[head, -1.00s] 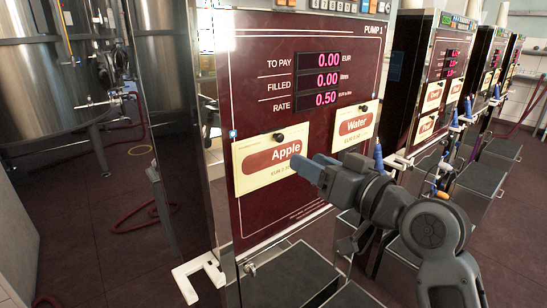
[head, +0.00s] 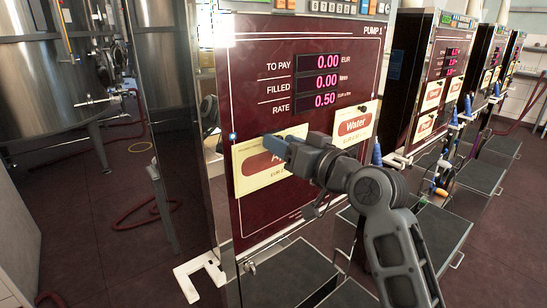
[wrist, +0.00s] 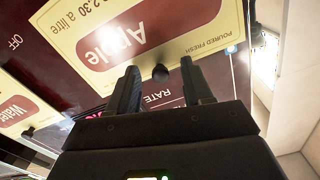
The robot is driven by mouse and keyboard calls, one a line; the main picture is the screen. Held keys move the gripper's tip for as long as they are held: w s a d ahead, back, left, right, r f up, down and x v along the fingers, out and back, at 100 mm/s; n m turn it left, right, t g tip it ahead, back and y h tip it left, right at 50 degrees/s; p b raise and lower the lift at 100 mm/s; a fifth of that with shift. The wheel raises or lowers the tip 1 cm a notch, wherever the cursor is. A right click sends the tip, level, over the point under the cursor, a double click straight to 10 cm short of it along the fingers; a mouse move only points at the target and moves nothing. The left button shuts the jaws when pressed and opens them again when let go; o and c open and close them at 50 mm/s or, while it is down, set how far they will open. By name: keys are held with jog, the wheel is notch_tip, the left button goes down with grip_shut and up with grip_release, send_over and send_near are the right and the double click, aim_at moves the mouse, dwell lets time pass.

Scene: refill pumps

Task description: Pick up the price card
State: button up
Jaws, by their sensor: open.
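The Apple price card (head: 250,172) is cream with a dark red oval label and hangs on the front of pump 1. My gripper (head: 283,146) is in front of its upper right part and hides much of its text. In the wrist view the Apple card (wrist: 130,35) shows upside down, with a dark round knob (wrist: 160,72) at its edge. My gripper (wrist: 160,85) is open there, its two fingers on either side of the knob. I cannot tell whether the fingers touch the card. The Water price card (head: 354,124) hangs to the right, also in the wrist view (wrist: 22,105).
The pump's dark red panel (head: 250,85) has a lit display (head: 320,82) above the cards. More pumps (head: 440,85) stand in a row to the right. A steel tank (head: 60,70) stands at the left, with a red hose on the floor.

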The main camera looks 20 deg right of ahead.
jog(key=shift+c, duration=0.2)
grip_shut()
jog(key=s+d+r, duration=0.4)
jog(key=s+r, duration=0.4)
jog(key=s, duration=0.5)
jog(key=shift+s+d, duration=0.2)
jog(key=shift+s, duration=0.1)
